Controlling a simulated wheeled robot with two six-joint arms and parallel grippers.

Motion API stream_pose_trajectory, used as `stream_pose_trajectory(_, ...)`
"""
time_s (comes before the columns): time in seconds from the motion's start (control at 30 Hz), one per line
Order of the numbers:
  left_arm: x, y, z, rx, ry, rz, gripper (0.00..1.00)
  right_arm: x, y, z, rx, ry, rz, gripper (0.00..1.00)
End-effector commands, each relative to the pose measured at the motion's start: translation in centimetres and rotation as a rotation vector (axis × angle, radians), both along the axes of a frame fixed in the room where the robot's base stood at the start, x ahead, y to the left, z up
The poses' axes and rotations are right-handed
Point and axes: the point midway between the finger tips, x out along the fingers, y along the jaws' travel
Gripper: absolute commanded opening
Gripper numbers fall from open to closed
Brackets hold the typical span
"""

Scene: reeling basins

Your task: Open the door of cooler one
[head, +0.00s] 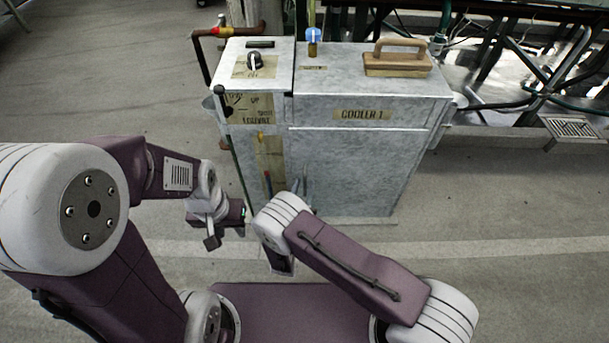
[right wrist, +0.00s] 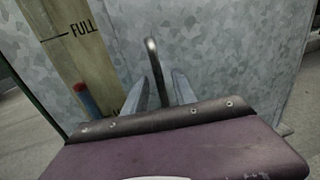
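Cooler one is a grey galvanized metal box with a "COOLER 1" label (head: 362,114). Its plain front door panel (head: 355,165) sits flush, and no gap shows. In the right wrist view a thin bent metal handle (right wrist: 153,62) stands out from the grey panel (right wrist: 215,50). My right gripper (right wrist: 157,90) is open, with one finger on each side of the handle and space visible between. In the head view it is partly hidden behind my right wrist at the cooler's lower front. My left gripper (head: 226,228) hangs left of the cooler, apart from it; its finger opening is unclear.
A wooden float-like block with a handle (head: 397,62) and a blue-topped valve (head: 313,42) are on the lid. A narrow side unit with a knob (head: 255,60) and a level gauge (head: 270,160) adjoins on the left. Pipes run behind.

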Motion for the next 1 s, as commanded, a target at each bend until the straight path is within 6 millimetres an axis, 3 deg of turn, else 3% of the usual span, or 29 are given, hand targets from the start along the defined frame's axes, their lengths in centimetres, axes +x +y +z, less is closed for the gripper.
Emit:
stream_pose_trajectory(0.33, -0.03, 0.00, 0.02, 0.000, 0.001, 0.000, 0.36, 0.12, -0.25, -0.03, -0.001, 0.000, 0.005, 0.33)
stream_pose_trajectory(0.47, -0.03, 0.00, 0.02, 0.000, 0.001, 0.000, 0.36, 0.12, -0.25, -0.03, -0.001, 0.001, 0.004, 0.00)
stream_pose_trajectory(1.0, -0.02, 0.00, 0.02, 0.000, 0.001, 0.000, 0.36, 0.12, -0.25, -0.03, -0.001, 0.001, 0.004, 0.00)
